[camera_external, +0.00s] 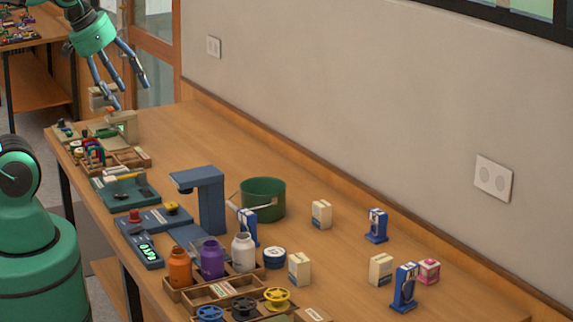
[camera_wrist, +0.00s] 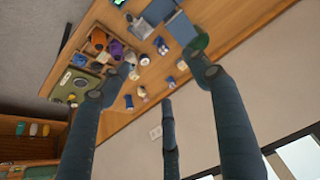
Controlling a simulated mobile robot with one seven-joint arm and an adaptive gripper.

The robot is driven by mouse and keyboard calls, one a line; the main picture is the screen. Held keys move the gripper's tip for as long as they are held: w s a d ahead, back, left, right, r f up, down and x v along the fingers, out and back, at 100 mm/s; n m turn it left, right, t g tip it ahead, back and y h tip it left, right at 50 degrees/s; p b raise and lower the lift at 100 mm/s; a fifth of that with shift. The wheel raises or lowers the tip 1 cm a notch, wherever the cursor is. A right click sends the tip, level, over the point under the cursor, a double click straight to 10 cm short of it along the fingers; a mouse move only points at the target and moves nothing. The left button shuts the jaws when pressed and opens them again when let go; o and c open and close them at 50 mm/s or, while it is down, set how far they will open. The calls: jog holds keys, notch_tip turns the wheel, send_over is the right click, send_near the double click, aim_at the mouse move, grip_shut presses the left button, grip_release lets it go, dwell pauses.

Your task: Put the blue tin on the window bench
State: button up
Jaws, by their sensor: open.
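The blue tin (camera_external: 275,257) is low and round with a pale top. It stands on a long wooden bench (camera_external: 330,190) beside a white jar, near the wooden tray. A dark-framed window edge shows above the wall behind this bench; I cannot tell whether this is the window bench. My gripper (camera_external: 128,95) is raised over the far left end of the bench, well away from the tin. Its fingers are spread and empty. In the wrist view my gripper (camera_wrist: 158,88) has its fingers apart, with the bench beyond; I cannot pick out the tin surely there.
A green bucket (camera_external: 263,199) and a blue stand-like device (camera_external: 210,200) are behind the tin. Orange (camera_external: 180,267), purple (camera_external: 212,258) and white (camera_external: 243,252) jars stand left of it. Cream boxes (camera_external: 321,214) and blue items (camera_external: 376,225) are to the right.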

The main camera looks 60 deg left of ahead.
jog(key=w+d+f+g+p, duration=0.1)
jog(key=w+d+f, duration=0.15)
jog(key=w, duration=0.65)
jog(key=g+p, duration=0.3)
jog(key=g, duration=0.2)
send_over(274, 252)
notch_tip(274, 252, down, 26)
jog(key=r, duration=0.1)
jog(key=shift+w+f, duration=0.1)
jog(key=shift+f, duration=0.15)
jog(key=shift+f+b, duration=0.6)
jog(key=shift+f, duration=3.7)
jog(key=shift+f+b, duration=0.45)
jog(key=shift+f, duration=2.1)
